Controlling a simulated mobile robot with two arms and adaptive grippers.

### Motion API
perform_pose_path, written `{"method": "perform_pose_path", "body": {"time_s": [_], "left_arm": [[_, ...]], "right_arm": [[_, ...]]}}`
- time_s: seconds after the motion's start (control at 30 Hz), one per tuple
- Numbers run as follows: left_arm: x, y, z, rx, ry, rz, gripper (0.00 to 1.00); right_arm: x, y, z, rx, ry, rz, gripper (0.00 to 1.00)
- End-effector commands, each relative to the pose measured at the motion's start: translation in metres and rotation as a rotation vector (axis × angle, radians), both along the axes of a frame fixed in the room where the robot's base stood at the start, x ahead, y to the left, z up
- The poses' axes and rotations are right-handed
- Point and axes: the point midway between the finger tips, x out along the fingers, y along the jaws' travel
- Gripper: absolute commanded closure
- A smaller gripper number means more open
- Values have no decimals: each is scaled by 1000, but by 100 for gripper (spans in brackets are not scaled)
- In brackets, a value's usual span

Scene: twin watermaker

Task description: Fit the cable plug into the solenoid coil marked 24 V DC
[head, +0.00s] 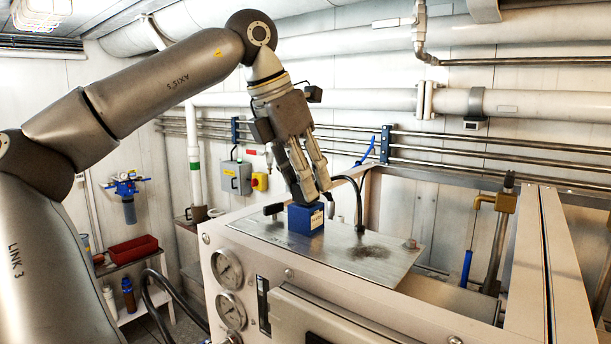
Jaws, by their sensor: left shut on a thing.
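A blue solenoid coil (304,219) stands on the metal plate (375,262) on top of the machine. A pale label shows on its right face, but its print is too small to read. My left gripper (313,197) points down right over the coil, its fingers shut on what appears to be the cable plug, mostly hidden between them. The black cable (358,203) arches out from behind the fingers and drops to the plate on the right. I cannot tell whether the plug touches the coil or is seated in it. My right gripper is not in view.
A small black part (272,209) is on the plate left of the coil. Pressure gauges (227,267) sit on the machine's front. A brass-coloured valve (497,202) stands behind at right.

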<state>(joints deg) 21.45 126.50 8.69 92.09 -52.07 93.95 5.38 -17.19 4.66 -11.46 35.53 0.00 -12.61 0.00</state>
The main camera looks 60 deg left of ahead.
Motion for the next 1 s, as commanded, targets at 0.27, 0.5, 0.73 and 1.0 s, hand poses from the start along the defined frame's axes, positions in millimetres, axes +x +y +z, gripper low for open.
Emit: {"method": "perform_pose_path", "body": {"time_s": [0.27, 0.5, 0.73, 1.0], "left_arm": [[0, 0, -6, 0, 0, 0, 64], [0, 0, -6, 0, 1, 0, 41], [0, 0, -6, 0, 1, 0, 41], [-11, 1, 23, 2, -2, 4, 41]], "right_arm": [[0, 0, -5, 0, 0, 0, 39], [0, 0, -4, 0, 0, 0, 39], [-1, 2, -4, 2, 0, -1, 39], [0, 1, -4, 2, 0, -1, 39]]}}
